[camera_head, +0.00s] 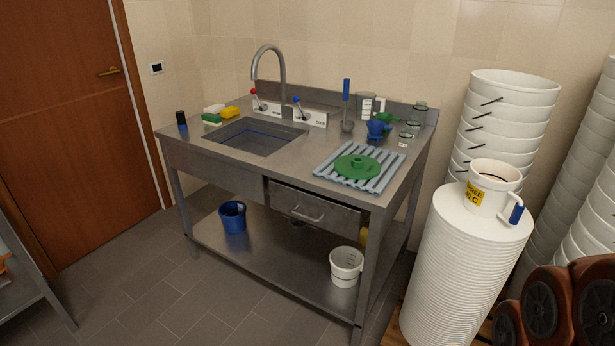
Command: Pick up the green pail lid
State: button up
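The green pail lid (357,166) is a round green disc with a raised middle. It lies flat on a light blue-grey ribbed draining mat (326,172) at the right front of the steel sink table. Nothing covers the lid in this view. My gripper is not in view.
The steel sink table (190,149) has a basin, a tall tap (283,75) and sponges (213,112). Behind the mat stand a blue-handled ladle (346,105), a blue object (378,130), a measuring jug (365,104) and glasses. A white stack of lids (455,270) bearing a mug (489,188) stands right.

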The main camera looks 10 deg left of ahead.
aim_at(355, 167)
jog(key=u, duration=0.75)
jog(key=k, duration=1.05)
jog(key=u, duration=0.15)
jog(key=i, duration=0.6)
jog(key=z, duration=0.85)
jog(key=i, duration=1.65)
jog(key=u, duration=1.3)
jog(key=i, duration=0.35)
jog(key=u, duration=0.4)
